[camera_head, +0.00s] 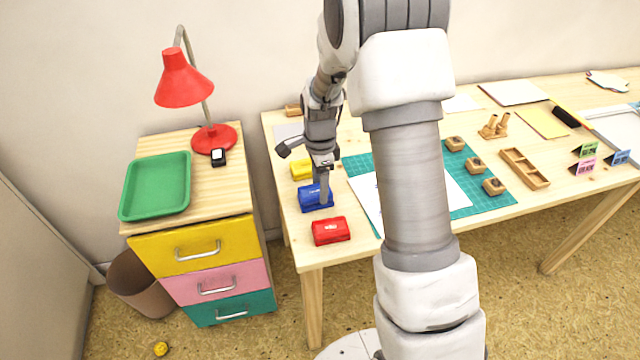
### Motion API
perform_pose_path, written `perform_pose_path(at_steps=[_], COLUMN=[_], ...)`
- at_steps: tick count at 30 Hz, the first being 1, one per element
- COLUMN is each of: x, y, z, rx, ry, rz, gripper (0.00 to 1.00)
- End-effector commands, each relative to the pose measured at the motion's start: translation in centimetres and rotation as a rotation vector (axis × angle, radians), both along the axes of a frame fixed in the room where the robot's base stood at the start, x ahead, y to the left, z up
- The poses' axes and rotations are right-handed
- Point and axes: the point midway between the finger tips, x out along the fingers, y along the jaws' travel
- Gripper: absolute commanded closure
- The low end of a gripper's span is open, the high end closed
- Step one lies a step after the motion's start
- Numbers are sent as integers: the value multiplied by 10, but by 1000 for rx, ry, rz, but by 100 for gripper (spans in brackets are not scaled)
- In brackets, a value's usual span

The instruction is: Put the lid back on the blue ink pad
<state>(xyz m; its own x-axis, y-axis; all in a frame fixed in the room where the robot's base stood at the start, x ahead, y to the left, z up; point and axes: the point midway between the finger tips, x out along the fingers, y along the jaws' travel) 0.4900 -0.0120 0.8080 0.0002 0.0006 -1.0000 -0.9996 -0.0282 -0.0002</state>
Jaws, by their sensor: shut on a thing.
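The blue ink pad (315,207) is on the table's left part, between a yellow pad (302,169) and a red pad (331,231). My gripper (323,200) points down right at the blue pad, with its fingers shut on the blue lid (309,193). The lid is at the blue pad, and from this view I cannot tell whether it is fully seated. The fingers hide part of the lid's right side.
A green cutting mat (487,205) with white paper (455,190) lies right of the pads. Several wooden stamps (493,187) and a wooden tray (524,168) stand further right. A drawer cabinet with a green tray (157,212) and red lamp (183,88) is at left.

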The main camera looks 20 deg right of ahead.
Motion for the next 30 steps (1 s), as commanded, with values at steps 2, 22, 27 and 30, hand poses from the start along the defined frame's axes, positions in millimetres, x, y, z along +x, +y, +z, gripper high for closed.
perform_pose_path(at_steps=[2, 22, 27, 30], x=[0, 0, 0, 0], y=[1, 0, 0, 0], z=[0, -5, -6, -6], rx=[0, 0, 0, 0], ry=[0, 1, 0, 0], rz=[0, -1, -1, -1], gripper=[88, 88, 88, 88])
